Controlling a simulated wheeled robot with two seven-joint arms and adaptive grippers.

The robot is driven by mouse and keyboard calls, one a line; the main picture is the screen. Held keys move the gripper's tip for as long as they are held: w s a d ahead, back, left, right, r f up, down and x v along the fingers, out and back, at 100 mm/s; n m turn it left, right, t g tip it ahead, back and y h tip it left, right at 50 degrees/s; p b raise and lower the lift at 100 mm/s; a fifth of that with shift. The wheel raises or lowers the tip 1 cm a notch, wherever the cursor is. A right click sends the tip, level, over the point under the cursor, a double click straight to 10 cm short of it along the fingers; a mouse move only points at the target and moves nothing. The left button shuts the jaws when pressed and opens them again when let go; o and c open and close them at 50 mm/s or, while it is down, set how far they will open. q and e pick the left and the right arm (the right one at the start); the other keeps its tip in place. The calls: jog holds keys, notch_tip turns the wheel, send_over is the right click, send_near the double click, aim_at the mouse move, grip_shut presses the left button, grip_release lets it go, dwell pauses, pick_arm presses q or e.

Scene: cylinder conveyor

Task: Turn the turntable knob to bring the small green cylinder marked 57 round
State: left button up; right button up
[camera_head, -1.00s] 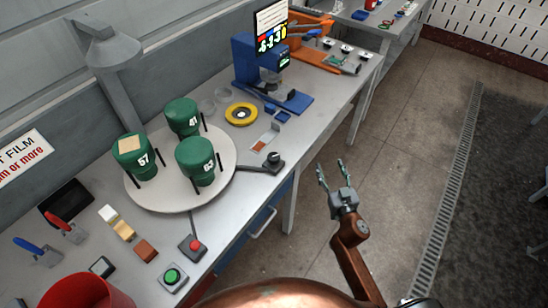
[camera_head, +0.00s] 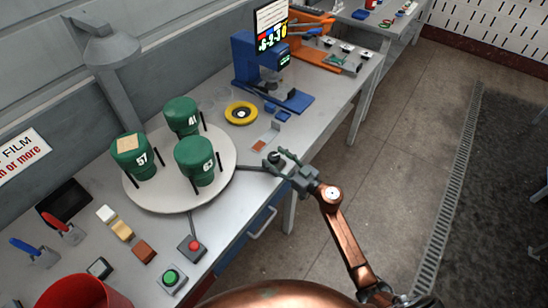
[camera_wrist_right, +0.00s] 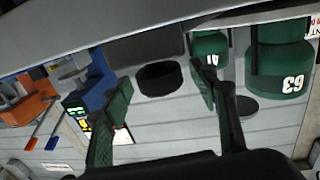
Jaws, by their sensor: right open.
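The green cylinder marked 57 (camera_head: 136,158) stands upright at the left of the round pale turntable (camera_head: 185,201), with a tan square on its top. Green cylinders marked 41 (camera_head: 183,117) and 63 (camera_head: 196,161) share the turntable. A dark knob (camera_head: 273,157) sits on a small base right of the turntable, joined to it by a thin bar. My right gripper (camera_head: 281,164) is open at the knob. In the right wrist view the knob (camera_wrist_right: 159,77) shows between the two spread fingers; I cannot tell whether they touch it. My left gripper is not in view.
A red button box (camera_head: 192,248) and a green button box (camera_head: 171,279) stand near the table's front edge. A yellow ring (camera_head: 241,113) and a blue stand with a screen (camera_head: 245,58) are behind the knob. A red bin (camera_head: 80,294) is at lower left.

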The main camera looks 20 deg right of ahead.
jog(key=shift+w+a, duration=0.25)
jog(key=shift+w, duration=0.25)
jog(key=c, duration=1.2)
